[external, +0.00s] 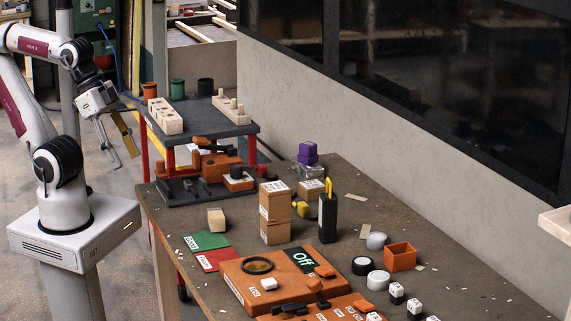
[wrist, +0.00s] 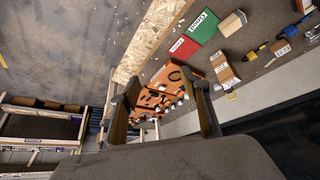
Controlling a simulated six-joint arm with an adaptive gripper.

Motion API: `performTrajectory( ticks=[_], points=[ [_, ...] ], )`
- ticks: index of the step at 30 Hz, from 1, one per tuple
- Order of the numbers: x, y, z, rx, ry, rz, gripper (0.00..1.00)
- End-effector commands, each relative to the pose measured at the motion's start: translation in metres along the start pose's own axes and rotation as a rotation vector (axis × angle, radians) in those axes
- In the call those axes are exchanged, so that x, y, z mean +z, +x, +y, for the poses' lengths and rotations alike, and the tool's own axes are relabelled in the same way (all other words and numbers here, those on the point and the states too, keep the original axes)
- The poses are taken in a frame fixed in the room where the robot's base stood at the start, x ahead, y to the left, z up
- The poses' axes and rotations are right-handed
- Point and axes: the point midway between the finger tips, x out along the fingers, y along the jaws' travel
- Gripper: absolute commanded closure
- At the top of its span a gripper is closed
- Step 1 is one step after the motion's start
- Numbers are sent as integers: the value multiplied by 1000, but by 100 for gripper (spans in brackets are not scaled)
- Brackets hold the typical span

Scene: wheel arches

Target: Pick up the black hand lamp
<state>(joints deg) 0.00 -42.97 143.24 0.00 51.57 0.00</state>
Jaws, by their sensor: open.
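The black hand lamp (external: 328,218) stands upright on the workbench in the external view, with a yellow hook on top. It is just right of the stacked cardboard boxes. In the wrist view I cannot clearly make out the lamp; a small yellow loop shows beside a cardboard box (wrist: 223,72). My gripper (external: 125,158) is open and empty. It hangs off the left side of the bench, well away from the lamp. Its two fingers also show spread apart in the wrist view (wrist: 166,88).
Tall cardboard boxes (external: 275,213) stand close on the lamp's left. An orange panel (external: 265,288), an orange bin (external: 400,257) and several round caps lie nearer the front. A dark raised shelf (external: 195,119) stands at the bench's far end. A wall runs behind the bench.

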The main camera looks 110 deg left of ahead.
Motion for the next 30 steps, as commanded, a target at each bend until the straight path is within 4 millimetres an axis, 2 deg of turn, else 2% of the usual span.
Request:
performTrajectory(
  ticks=[3, 5, 17, 23, 30],
  points=[
    [0, 0, 0, 0, 0, 0, 54],
    [0, 0, 0, 0, 0, 0, 49],
    [-5, 2, -2, -5, -5, 6, 49],
    [-27, 14, -11, -25, -25, 37, 49],
    [-71, 38, -32, -66, -64, 105, 49]
  ],
)
